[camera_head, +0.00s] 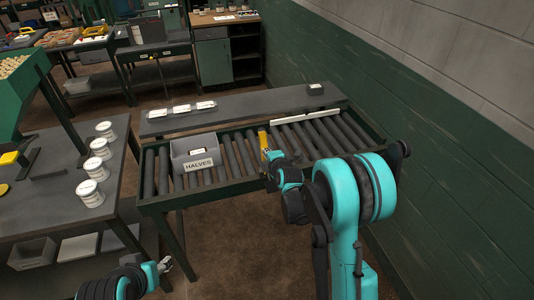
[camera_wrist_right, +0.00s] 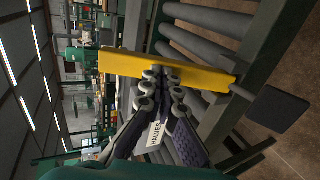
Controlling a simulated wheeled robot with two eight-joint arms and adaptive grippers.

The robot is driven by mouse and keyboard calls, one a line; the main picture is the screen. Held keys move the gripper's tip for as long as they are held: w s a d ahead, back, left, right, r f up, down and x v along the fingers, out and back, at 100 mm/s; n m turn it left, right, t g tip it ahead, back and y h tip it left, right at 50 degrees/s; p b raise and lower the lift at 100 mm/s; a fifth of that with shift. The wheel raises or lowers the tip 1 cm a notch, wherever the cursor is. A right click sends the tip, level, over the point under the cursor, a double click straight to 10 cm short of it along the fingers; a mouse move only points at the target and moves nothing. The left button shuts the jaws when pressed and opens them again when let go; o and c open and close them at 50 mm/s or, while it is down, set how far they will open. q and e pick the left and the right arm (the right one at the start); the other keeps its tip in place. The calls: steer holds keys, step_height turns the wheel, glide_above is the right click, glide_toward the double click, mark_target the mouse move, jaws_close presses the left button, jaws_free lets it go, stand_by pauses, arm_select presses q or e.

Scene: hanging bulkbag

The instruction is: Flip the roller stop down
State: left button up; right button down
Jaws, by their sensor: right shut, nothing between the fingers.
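The yellow roller stop (camera_head: 263,139) is on the roller conveyor (camera_head: 235,190), right of the grey bin marked HALVES. It seems to stand up above the rollers; its exact tilt is hard to tell. My right gripper (camera_head: 270,156) is at its near side, shut and empty. In the right wrist view the stop (camera_wrist_right: 205,78) is a long yellow bar across the shut fingertips (camera_wrist_right: 162,72), which are at or very near its face; contact cannot be told for certain. My left gripper (camera_head: 164,265) is low at the left, away from the conveyor, its fingers too small to judge.
The HALVES bin (camera_head: 195,153) sits on the rollers. A white bar (camera_head: 305,116) lies across the far right rollers. A dark shelf (camera_head: 240,106) runs behind the conveyor with several white items. A table (camera_head: 50,215) with white tubs is left; a green wall (camera_head: 430,130) is right.

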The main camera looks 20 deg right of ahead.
steer(key=shift+w+r+g+p, duration=0.15)
steer(key=shift+w+g+p, duration=0.95)
steer(key=shift+p, duration=0.1)
steer(key=w+g+p, duration=0.1)
steer(key=w+f+g, duration=0.1)
steer(key=g, duration=0.1)
steer(key=w+f+g+p, duration=0.1)
steer(key=w, duration=0.1)
steer(key=shift+a+g+p, duration=0.15)
steer(key=shift+g+p, duration=0.15)
steer(key=shift+w+f+g, duration=0.2)
steer(key=shift+w+g, duration=0.05)
steer(key=shift+g, duration=0.15)
steer(key=shift+w+f+g, duration=0.8)
steer(key=shift+f+g, duration=0.1)
steer(key=shift+f, duration=0.15)
steer(key=shift+w+b+x, duration=0.25)
steer(key=shift+b+x, duration=0.1)
steer(key=shift+x, duration=1)
steer(key=shift+r, duration=0.1)
